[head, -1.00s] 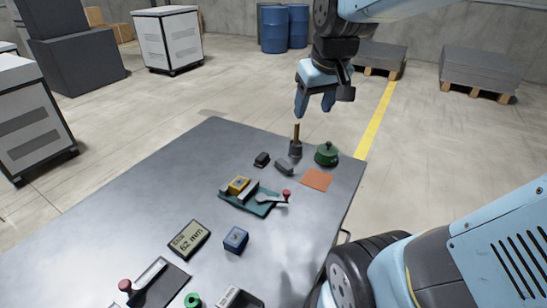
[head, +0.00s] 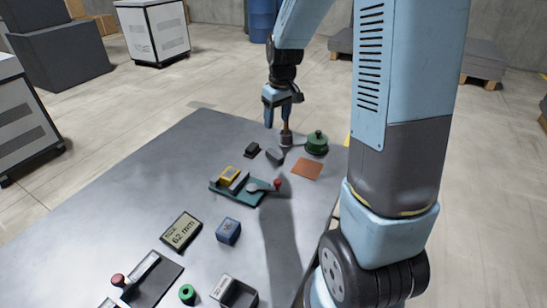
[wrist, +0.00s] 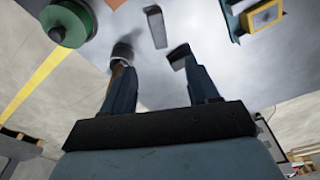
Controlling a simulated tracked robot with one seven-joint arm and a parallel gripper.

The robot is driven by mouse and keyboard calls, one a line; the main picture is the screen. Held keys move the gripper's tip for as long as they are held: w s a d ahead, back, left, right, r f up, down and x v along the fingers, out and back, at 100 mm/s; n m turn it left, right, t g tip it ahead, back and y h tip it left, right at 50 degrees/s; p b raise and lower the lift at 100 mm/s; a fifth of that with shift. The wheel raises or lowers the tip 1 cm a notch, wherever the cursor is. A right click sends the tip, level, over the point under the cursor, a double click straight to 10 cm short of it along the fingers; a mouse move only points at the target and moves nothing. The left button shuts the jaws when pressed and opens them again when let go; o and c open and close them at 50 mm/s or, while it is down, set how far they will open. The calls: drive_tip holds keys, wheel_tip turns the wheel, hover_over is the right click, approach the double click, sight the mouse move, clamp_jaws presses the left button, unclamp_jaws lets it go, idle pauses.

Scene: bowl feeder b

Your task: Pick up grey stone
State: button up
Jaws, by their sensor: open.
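The grey stone (head: 274,156), a small oblong grey block, lies on the far end of the metal table. It also shows in the wrist view (wrist: 155,28), just beyond the space between the fingertips. My gripper (head: 278,122) points down over the far table end, open and empty. In the wrist view my gripper (wrist: 153,65) has its fingers apart, one on each side of the stone's line. I cannot tell the exact height above the table.
A wooden-handled tool with a round grey base (head: 286,138) stands close by my left finger in the wrist view. A black block (head: 252,150), green knobbed pot (head: 317,143), orange mat (head: 307,168) and teal fixture (head: 240,192) are near.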

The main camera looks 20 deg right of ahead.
hover_over(275, 153)
wheel_tip(275, 153, down, 9)
drive_tip(key=shift+s+a, duration=0.1)
drive_tip(key=shift+s, duration=0.05)
wheel_tip(275, 153, down, 4)
drive_tip(key=shift+r, duration=0.15)
drive_tip(key=shift+f, duration=0.75)
drive_tip(key=shift+c, duration=0.3)
clamp_jaws()
